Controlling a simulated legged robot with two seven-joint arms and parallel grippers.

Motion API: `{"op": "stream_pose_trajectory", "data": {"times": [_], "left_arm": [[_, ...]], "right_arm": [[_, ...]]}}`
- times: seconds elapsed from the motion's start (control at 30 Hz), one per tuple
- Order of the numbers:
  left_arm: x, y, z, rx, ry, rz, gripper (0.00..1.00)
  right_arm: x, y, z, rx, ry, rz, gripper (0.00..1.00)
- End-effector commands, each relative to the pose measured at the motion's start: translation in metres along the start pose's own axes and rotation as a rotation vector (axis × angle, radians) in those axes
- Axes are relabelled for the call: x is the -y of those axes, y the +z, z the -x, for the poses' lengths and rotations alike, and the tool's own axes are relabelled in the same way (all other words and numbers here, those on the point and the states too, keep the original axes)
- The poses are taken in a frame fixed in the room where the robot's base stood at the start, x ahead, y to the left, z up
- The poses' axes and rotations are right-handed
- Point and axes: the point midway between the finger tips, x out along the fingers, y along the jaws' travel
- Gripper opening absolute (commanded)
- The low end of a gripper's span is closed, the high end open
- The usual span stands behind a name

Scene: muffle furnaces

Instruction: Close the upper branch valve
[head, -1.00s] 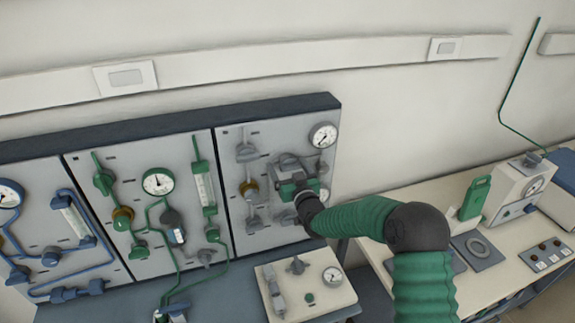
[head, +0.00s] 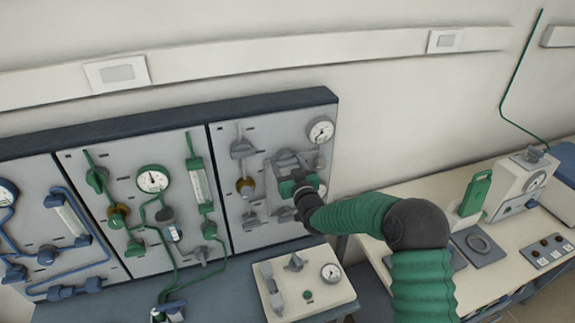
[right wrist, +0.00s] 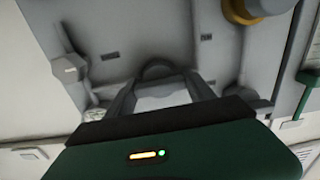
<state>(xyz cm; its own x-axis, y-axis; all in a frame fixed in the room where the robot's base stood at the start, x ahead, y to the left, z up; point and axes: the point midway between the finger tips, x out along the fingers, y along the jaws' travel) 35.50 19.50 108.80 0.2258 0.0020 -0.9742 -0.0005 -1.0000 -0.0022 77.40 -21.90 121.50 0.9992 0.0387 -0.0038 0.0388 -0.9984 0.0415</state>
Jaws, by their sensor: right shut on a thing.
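My right gripper (head: 287,160) is at the right grey panel (head: 222,145), below and left of its round gauge (head: 321,130). It is shut on a grey valve handle. In the right wrist view the grey fingers (right wrist: 163,88) reach toward the panel, with a rounded grey part (right wrist: 158,68) at their tips. The fingers and gripper body hide most of this valve, so its handle angle cannot be told. My left gripper is not in view.
The same panel has a grey valve (head: 243,149), a brass-coloured fitting (head: 246,186) and a lower grey valve (head: 250,220) on its left line. Green and blue piping panels lie further left. A cream box (head: 303,288) stands below the gripper.

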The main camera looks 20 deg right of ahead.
Motion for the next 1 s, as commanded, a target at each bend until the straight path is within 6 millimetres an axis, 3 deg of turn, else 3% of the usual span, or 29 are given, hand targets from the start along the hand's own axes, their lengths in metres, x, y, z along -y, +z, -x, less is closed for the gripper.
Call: {"op": "stream_pose_trajectory", "data": {"times": [0.27, 1.0], "left_arm": [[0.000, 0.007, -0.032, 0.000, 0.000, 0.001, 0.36], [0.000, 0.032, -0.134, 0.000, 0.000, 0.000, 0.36]], "right_arm": [[-0.001, 0.002, 0.000, -0.010, 0.005, 0.167, 0.21], [0.003, 0.005, 0.000, -0.009, 0.006, 0.862, 0.21]]}}
